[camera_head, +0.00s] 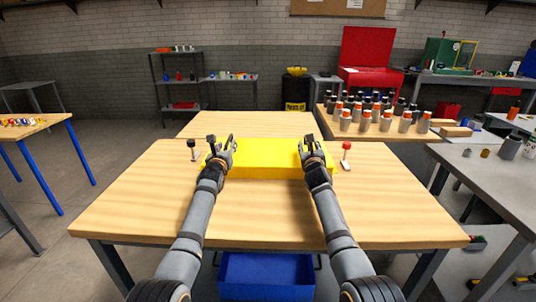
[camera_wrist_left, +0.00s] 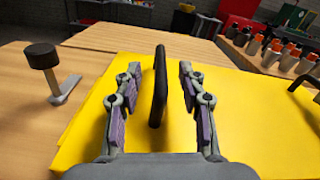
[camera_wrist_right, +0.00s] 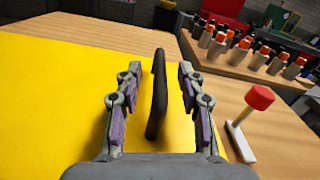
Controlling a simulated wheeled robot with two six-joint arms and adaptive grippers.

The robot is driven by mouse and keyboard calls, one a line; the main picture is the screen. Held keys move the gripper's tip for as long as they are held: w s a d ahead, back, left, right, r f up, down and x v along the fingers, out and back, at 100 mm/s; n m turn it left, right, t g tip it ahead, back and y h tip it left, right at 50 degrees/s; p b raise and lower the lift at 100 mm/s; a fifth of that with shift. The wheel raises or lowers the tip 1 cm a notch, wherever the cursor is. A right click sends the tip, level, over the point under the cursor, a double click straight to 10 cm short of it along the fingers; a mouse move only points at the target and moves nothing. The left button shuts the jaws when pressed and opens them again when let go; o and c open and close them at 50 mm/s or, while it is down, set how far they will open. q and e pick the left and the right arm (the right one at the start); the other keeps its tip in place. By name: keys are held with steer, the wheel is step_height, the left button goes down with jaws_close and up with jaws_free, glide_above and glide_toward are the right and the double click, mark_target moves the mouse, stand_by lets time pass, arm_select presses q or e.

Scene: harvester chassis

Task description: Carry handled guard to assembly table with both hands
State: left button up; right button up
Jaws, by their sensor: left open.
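The yellow guard (camera_head: 265,158) lies flat on the wooden table (camera_head: 140,205) in the head view. A black handle (camera_wrist_left: 159,85) stands up from its left part in the left wrist view. A second black handle (camera_wrist_right: 157,95) stands on its right part in the right wrist view. My left gripper (camera_head: 221,146) is open, with its fingers on either side of the left handle and gaps visible. My right gripper (camera_head: 312,146) is open around the right handle, also with gaps. In both wrist views the handles stand upright between the fingers.
A black-topped post (camera_head: 192,149) stands left of the guard and a red-topped post (camera_head: 346,153) right of it. Another wooden table (camera_head: 240,123) adjoins behind. Several orange-capped bottles (camera_head: 366,120) crowd a table at the right. A blue bin (camera_head: 266,275) sits below the front edge.

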arm_select(q)
jaws_close()
arm_select(e)
jaws_close()
